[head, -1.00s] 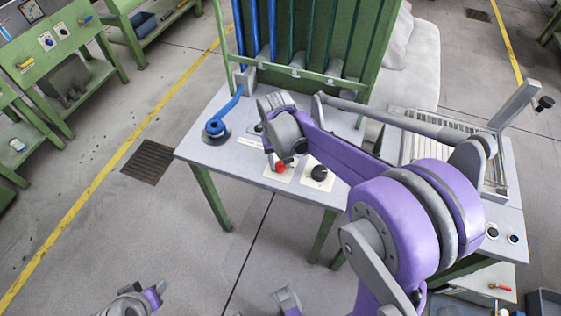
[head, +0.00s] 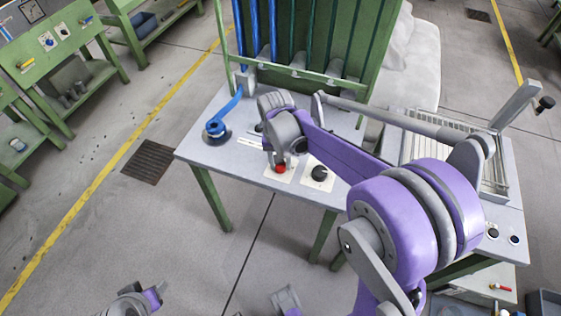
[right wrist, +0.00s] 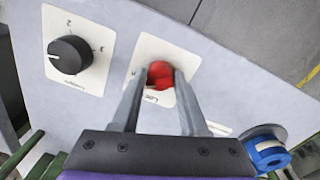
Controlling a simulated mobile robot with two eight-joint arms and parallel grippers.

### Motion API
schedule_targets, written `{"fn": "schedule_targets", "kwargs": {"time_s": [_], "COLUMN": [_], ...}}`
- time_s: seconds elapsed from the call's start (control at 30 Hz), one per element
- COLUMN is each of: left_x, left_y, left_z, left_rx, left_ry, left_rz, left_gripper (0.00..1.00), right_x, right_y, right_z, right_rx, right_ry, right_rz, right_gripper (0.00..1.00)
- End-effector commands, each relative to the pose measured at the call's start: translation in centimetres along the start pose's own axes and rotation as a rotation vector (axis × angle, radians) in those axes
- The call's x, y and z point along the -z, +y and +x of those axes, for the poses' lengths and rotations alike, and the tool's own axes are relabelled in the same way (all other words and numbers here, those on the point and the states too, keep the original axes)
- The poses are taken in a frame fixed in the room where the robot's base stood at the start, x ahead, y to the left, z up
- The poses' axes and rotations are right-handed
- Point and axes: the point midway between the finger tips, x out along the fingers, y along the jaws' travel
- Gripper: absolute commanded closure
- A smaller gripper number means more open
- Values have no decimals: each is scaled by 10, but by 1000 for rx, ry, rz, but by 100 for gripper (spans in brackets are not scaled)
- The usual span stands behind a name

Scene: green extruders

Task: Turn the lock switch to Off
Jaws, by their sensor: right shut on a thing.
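A red knob (head: 281,168) sits on a white plate at the front edge of the grey workbench. It also shows in the right wrist view (right wrist: 160,74), with a small label on its plate that is hard to read. My right gripper (right wrist: 160,82) has a finger on each side of the red knob and is shut on it. In the head view, the gripper reaches down over the knob from above and hides part of it. My left gripper (head: 153,294) is partly in view at the bottom left, away from the bench; its finger gap is unclear.
A black knob (head: 319,173) on its own white plate is beside the red one; it also shows in the right wrist view (right wrist: 69,55). A blue handle (head: 216,126) stands on the bench's left end. A green rack (head: 300,40) rises behind.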

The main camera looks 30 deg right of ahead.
Motion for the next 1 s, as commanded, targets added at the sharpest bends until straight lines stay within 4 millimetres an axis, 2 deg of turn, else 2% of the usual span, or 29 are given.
{"fn": "schedule_targets", "kwargs": {"time_s": [0.03,0.17,0.47,0.57,1.0], "left_x": [0,0,0,1,6], "left_y": [0,0,0,0,0], "left_z": [0,0,0,-1,-10], "left_rx": [0,0,0,0,0], "left_ry": [0,0,0,0,4], "left_rz": [0,0,0,0,0], "left_gripper": [50,50,50,50,50], "right_x": [0,0,0,0,0], "right_y": [-1,-1,0,0,-1], "right_z": [0,0,-1,-8,-89], "right_rx": [2,2,1,1,1], "right_ry": [0,0,0,1,0], "right_rz": [0,-1,-1,-1,-1], "right_gripper": [53,30,29,29,29]}}
